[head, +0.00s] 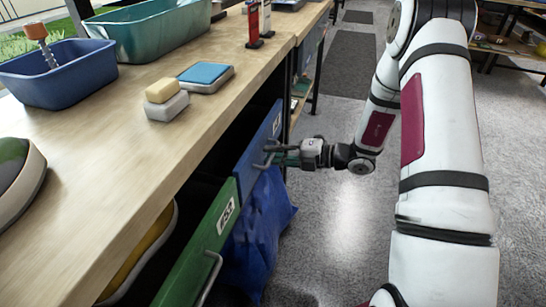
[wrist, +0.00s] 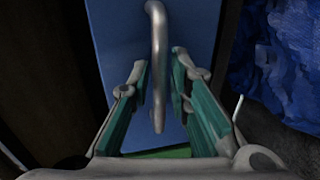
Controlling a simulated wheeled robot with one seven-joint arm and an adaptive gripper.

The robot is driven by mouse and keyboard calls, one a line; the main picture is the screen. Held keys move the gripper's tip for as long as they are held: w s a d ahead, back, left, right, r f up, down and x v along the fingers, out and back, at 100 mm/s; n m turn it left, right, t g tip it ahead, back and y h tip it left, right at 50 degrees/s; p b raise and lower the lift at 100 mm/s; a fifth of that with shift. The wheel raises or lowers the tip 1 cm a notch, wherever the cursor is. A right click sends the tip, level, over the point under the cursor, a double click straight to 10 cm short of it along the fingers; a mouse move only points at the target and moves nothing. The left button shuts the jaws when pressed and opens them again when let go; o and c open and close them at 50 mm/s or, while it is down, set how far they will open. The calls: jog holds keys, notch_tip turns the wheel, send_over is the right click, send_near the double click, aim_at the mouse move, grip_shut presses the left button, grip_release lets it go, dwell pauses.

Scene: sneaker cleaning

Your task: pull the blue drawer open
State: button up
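The blue drawer (head: 257,143) is under the workbench, with a white label on its front. Its front looks roughly in line with the green drawer beside it. Its metal bar handle (wrist: 158,70) runs down the middle of the wrist view, in front of the blue drawer front (wrist: 115,60). My gripper (head: 270,157) is at the drawer front. In the wrist view its teal fingers (wrist: 162,85) stand open, one on each side of the handle, with gaps visible on both sides. In the head view the fingers partly hide the handle.
The green drawer (head: 195,255) with its own handle is nearer. A crumpled blue bag (head: 262,225) hangs just below the gripper, and shows at right in the wrist view (wrist: 285,65). The workbench top (head: 140,160) overhangs the drawers. Floor to the right is open.

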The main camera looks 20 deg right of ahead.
jog(key=shift+w+a, duration=0.1)
jog(key=shift+a, duration=0.05)
grip_shut()
jog(key=f+p+v, duration=0.2)
jog(key=p+v, duration=0.1)
jog(key=v, duration=0.9)
jog(key=d+f+p+v, duration=0.1)
jog(key=f+p+v, duration=0.2)
jog(key=v, duration=0.9)
jog(key=shift+s+p, duration=0.4)
jog(key=shift+p, duration=0.35)
grip_release()
jog(key=v, duration=1.2)
